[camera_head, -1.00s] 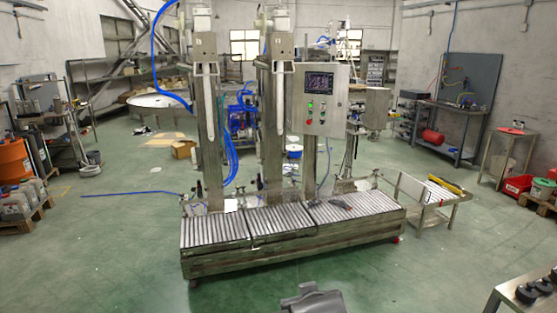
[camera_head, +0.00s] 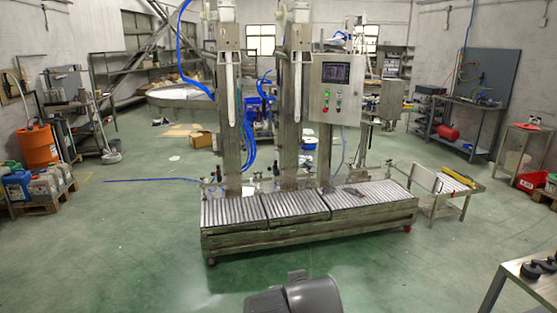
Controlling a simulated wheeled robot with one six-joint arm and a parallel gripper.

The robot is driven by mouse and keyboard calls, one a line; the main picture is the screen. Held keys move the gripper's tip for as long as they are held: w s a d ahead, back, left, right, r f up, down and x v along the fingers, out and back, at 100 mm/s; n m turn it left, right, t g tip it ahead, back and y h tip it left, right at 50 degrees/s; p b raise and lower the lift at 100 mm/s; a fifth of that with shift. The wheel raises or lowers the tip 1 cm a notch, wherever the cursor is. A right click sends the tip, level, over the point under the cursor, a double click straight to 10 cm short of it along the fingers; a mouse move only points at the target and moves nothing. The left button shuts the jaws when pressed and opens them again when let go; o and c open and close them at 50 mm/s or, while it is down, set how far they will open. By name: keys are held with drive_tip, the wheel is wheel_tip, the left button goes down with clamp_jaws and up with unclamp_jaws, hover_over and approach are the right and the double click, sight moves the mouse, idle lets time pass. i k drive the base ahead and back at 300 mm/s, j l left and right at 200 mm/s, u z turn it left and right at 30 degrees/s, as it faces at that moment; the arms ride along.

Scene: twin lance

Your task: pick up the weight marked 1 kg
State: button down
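A dark grey part of my own arm shows at the bottom middle. My gripper cannot be made out in this view.
The metal table (camera_head: 516,270) is cut off by the right edge. A filling machine with a roller conveyor (camera_head: 232,213) stands in the middle. A small side table (camera_head: 431,206) adjoins its right end. The green floor (camera_head: 400,275) between machine and metal table is clear.

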sight(531, 270)
drive_tip(key=z, duration=1.9)
